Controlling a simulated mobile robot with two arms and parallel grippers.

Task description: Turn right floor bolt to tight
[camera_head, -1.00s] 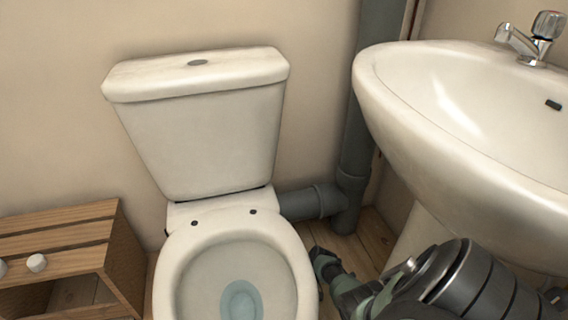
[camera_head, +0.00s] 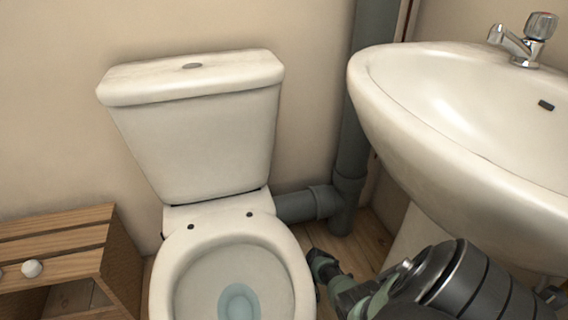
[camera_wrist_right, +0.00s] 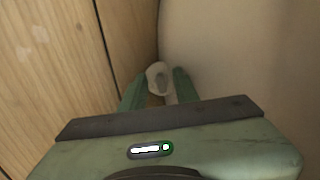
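The toilet (camera_head: 235,225) stands against the wall in the head view, with its seat ring and bowl facing me. In the right wrist view, a small pale round bolt (camera_wrist_right: 158,78) with a greyer middle sits low beside the pale toilet base (camera_wrist_right: 240,60). My right gripper (camera_wrist_right: 161,84) points down at it, its two green fingers apart on either side of the bolt. I cannot tell whether they touch it. In the head view my right gripper (camera_head: 322,266) is low at the toilet's right side, and the bolt is hidden there. My left gripper is not in view.
A white sink (camera_head: 460,140) overhangs my right arm, with its pedestal (camera_head: 408,238) just behind. A grey waste pipe (camera_head: 345,195) runs behind the toilet. A wooden crate (camera_head: 60,245) stands at left. Only a narrow strip of plank floor (camera_head: 365,245) shows between toilet and pedestal.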

